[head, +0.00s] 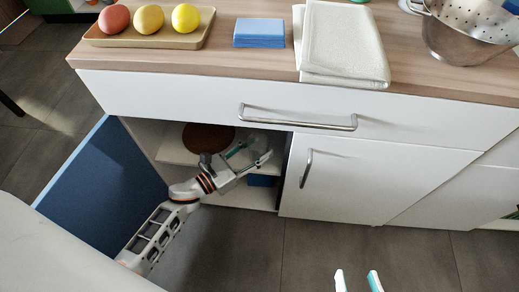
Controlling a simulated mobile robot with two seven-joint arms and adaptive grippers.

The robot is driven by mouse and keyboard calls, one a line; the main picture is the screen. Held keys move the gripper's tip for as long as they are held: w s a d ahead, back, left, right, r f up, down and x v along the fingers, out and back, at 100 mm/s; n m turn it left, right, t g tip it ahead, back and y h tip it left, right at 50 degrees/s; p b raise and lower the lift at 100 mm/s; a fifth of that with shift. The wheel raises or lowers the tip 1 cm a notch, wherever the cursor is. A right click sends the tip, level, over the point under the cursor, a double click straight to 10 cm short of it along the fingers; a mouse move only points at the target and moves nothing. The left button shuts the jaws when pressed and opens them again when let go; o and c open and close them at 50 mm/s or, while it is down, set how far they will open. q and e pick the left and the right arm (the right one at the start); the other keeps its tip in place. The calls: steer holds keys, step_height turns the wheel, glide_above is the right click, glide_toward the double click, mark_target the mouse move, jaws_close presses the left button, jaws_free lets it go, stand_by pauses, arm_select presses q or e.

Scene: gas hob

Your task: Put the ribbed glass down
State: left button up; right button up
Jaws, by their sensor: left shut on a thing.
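My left gripper (254,154) reaches into the open cupboard at shelf height. Its fingers are closed around the ribbed glass (246,157), which is clear and very hard to make out between them. I cannot tell whether the glass touches the shelf (176,152). My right gripper (357,281) shows only its two fingertips at the bottom edge, apart and with nothing seen between them, over the floor.
The blue cupboard door (100,187) stands open at left. A brown round thing (207,137) is on the shelf; a blue thing (262,181) lies below. The counter above holds a fruit tray (150,40), blue block (259,33), cloth (343,45) and colander (465,30).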

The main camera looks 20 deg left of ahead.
arm_select(q)
steer(key=shift+s+f, duration=0.1)
steer(key=shift+f, duration=0.75)
steer(key=shift+r, duration=0.3)
steer(key=shift+f+b, duration=0.3)
steer(key=shift+f, duration=0.05)
steer(key=o, duration=1.4)
steer(key=shift+c, duration=0.2)
steer(key=shift+r, duration=0.15)
arm_select(e)
steer(key=shift+w+a+r, duration=0.15)
steer(key=shift+a+r, duration=0.15)
steer(key=shift+a, duration=0.1)
